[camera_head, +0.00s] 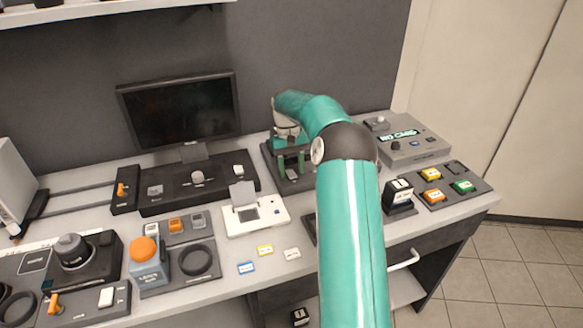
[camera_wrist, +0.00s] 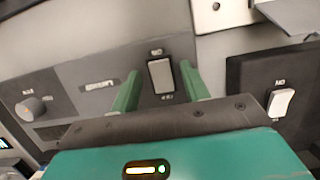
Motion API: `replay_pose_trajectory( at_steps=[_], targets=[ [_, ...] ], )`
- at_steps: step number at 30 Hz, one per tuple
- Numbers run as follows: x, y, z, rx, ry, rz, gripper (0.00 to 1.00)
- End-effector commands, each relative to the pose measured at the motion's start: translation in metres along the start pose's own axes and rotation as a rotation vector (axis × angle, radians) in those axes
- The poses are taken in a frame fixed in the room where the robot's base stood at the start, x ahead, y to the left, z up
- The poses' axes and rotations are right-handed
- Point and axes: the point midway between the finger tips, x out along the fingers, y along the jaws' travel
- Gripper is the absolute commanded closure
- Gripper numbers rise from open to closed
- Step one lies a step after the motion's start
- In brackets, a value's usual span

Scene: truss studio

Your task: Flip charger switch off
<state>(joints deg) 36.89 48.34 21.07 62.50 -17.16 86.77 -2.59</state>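My gripper (camera_wrist: 160,82) is open, with one green finger on each side of this switch and nothing held. I cannot tell whether the fingertips touch the panel. In the head view, my gripper (camera_head: 291,162) points down over a dark unit (camera_head: 272,158) at the back of the desk, behind my arm. I cannot read a charger name on any panel.
A dark panel with a white rocker switch (camera_wrist: 281,103) lies right of my gripper in the wrist view, and a round knob (camera_wrist: 31,108) lies left. In the head view, a monitor (camera_head: 180,112) stands left and a grey box with a lit display (camera_head: 398,136) stands right.

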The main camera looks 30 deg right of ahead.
Motion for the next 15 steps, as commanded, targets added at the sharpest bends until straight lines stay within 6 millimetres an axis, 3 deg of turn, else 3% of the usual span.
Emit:
replay_pose_trajectory(
  at_steps=[9, 15],
  targets=[
    [-0.003, 0.000, 0.000, 0.000, 0.002, 0.000, 0.55],
    [-0.027, 0.000, -0.001, 0.001, 0.005, 0.002, 0.55]
  ],
)
